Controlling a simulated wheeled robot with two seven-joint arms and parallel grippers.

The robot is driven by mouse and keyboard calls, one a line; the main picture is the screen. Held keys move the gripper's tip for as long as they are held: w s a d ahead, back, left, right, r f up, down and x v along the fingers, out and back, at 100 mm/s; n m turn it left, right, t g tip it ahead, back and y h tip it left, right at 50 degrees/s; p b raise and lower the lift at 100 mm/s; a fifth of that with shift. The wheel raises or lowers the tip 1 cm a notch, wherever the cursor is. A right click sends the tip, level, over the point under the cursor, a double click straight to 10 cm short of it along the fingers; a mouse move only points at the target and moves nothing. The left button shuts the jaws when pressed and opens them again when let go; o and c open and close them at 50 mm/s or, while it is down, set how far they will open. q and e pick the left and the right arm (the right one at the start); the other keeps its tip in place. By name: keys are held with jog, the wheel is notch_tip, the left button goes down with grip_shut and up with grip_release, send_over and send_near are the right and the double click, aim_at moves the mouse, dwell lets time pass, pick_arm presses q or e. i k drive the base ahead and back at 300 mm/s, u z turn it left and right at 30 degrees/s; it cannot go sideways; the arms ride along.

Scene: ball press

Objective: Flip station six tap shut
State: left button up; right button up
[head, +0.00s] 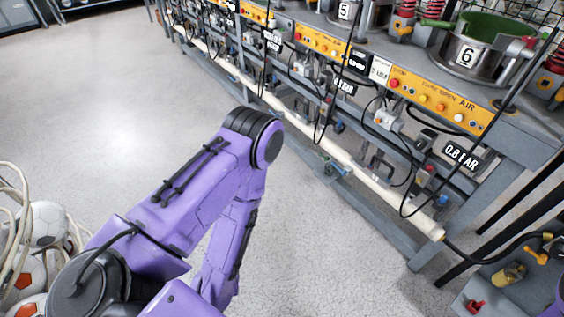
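The station marked 6 has a metal pot (466,58) with a green inside, at the top right on the grey bench. Below it is a yellow control panel (437,101) with several coloured buttons and the word AIR. Under the bench, a small fitting with a red top (427,171) sits near the 0.8 BAR label (462,156). I cannot tell which fitting is the station six tap or how its handle stands. My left arm (205,185) is bent in the middle foreground, apart from the bench. Neither of my grippers shows.
A cream pipe (350,165) runs low along the bench front, with black hoses hanging over it. A yellow-handled valve (537,256) stands at the lower right. Footballs (42,223) in a white frame lie at the left. The floor between is clear.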

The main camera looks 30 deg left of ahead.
aim_at(344, 172)
jog(key=u, duration=0.95)
jog(key=i, duration=1)
jog(key=z, duration=1.15)
jog(key=i, duration=0.45)
jog(key=u, duration=0.15)
